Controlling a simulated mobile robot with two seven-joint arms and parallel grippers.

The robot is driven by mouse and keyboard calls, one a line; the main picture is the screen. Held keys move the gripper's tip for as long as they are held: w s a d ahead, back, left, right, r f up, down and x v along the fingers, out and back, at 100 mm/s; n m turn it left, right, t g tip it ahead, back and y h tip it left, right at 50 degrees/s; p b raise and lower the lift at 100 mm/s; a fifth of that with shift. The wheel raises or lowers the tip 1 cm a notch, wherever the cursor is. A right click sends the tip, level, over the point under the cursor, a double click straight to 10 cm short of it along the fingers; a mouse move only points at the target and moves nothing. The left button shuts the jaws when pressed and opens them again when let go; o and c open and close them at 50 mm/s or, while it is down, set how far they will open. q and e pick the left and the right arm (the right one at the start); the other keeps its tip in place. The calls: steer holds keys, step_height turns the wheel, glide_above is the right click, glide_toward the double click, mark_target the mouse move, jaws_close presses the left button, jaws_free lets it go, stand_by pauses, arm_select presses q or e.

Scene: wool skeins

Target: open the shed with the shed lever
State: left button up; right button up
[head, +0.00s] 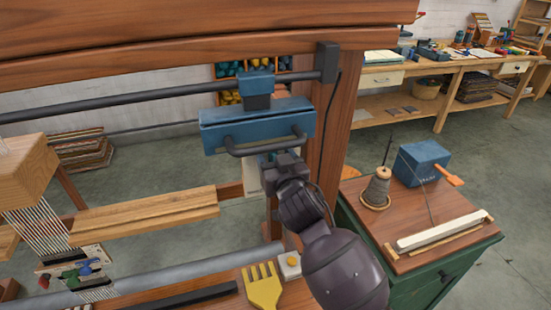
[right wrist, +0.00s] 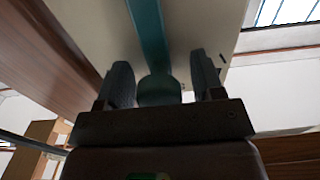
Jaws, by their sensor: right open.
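The shed lever, a teal bar with a rounded end (right wrist: 157,60), shows in the right wrist view against a cream plate (right wrist: 205,22). My right gripper (right wrist: 161,82) is open, with one dark finger on each side of the lever's rounded end. Gaps show between the fingers and the bar. In the head view my right gripper (head: 281,160) is in front of the cream plate (head: 251,176) by the loom's right post, and it hides most or all of the lever. My left gripper is not in view.
A blue box with a black handle (head: 257,127) hangs from the rail just above my right gripper. The wooden post (head: 335,125) stands close on its right. A yellow comb (head: 264,288) lies below. A green cabinet (head: 420,225) with a thread cone (head: 377,187) stands at right.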

mark_target(251, 160)
steer(key=shift+c, duration=0.3)
jaws_close()
steer(key=shift+s+a+n+p, duration=0.15)
steer(key=shift+a+n+p, duration=0.2)
steer(key=shift+a+n, duration=0.25)
steer(key=shift+s+a+f+n+p, duration=0.2)
steer(key=shift+a+n, duration=0.4)
steer(key=shift+n, duration=0.2)
steer(key=shift+s+a+f+n+p, duration=0.2)
steer(key=shift+a+n, duration=0.35)
steer(key=shift+n, duration=0.25)
steer(key=shift+s+a+f+n+p, duration=0.1)
steer(key=shift+s+a+f+n, duration=0.1)
steer(key=shift+a+n, duration=0.5)
steer(key=shift+o, duration=0.3)
jaws_free()
